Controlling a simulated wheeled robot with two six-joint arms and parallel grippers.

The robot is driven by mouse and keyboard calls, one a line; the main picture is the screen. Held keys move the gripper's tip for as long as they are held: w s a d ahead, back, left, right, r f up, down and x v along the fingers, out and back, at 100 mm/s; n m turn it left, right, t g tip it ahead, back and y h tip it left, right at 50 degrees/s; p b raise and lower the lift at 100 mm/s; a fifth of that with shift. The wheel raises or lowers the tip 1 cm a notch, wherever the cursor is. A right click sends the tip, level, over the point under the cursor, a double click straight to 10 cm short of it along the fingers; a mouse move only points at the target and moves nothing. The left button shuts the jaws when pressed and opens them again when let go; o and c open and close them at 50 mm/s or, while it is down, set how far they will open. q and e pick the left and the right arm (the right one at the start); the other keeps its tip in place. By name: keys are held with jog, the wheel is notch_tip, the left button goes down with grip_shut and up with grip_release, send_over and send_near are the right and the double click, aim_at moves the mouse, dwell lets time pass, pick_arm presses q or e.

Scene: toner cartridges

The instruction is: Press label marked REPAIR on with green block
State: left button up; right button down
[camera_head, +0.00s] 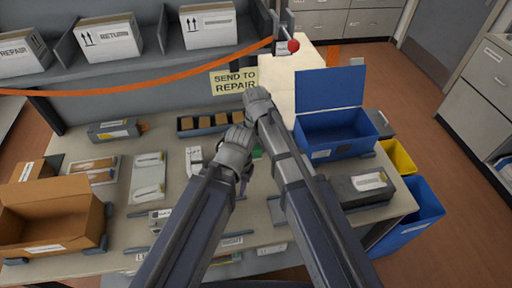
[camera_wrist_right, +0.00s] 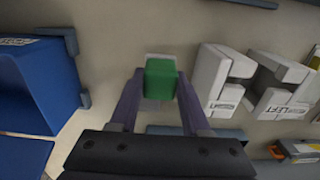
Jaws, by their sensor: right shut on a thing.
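The green block (camera_wrist_right: 160,80) is between the fingertips of my right gripper (camera_wrist_right: 159,88), which is shut on it. A small part of the block (camera_head: 257,153) shows in the head view between my arms. A pale patch (camera_wrist_right: 160,57) shows past the block, partly covered by it; I cannot read any marking on it. I cannot tell whether the block touches it. My left gripper (camera_head: 241,182) hangs over the middle of the table, mostly hidden behind its arm. Its fingers are too unclear to judge. No label lettered REPAIR is readable on the table.
A blue open bin (camera_head: 338,148) stands right of my arms, a cardboard box (camera_head: 45,240) at front left. White pieces (camera_wrist_right: 218,75) lie beside the block. A SEND TO REPAIR sign (camera_head: 234,82) is at the back. An orange strap (camera_head: 150,82) crosses the shelf front.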

jog(key=c, duration=0.9)
grip_release()
jog(key=c, duration=0.7)
jog(key=c, duration=1.6)
grip_release()
